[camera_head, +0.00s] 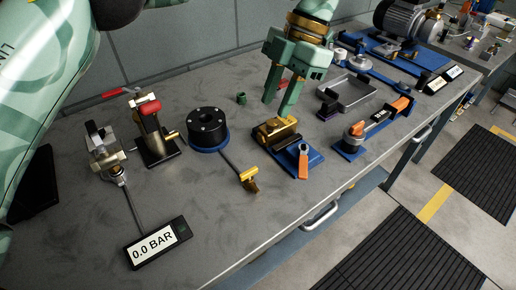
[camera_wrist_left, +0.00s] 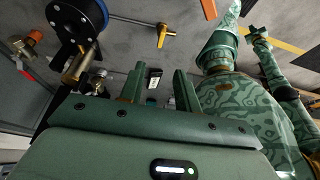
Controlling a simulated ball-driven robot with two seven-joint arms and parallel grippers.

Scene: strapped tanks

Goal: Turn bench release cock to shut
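Several valve-like parts stand on the bench, and I cannot tell for sure which is the release cock. A red lever (camera_head: 122,93) sits near a brass pump-like post (camera_head: 148,128) with a red grip at the left. A yellow handle (camera_head: 250,180) is on a thin rod from a black round body (camera_head: 207,126); it also shows in the left wrist view (camera_wrist_left: 163,36).
A display (camera_head: 157,244) reading 0.0 BAR lies at the front left, joined by a hose to a valve body (camera_head: 105,155). An orange handle (camera_head: 303,162) and a blue-based fixture (camera_head: 372,129) lie to the right. Bare bench shows between the yellow handle and the front edge.

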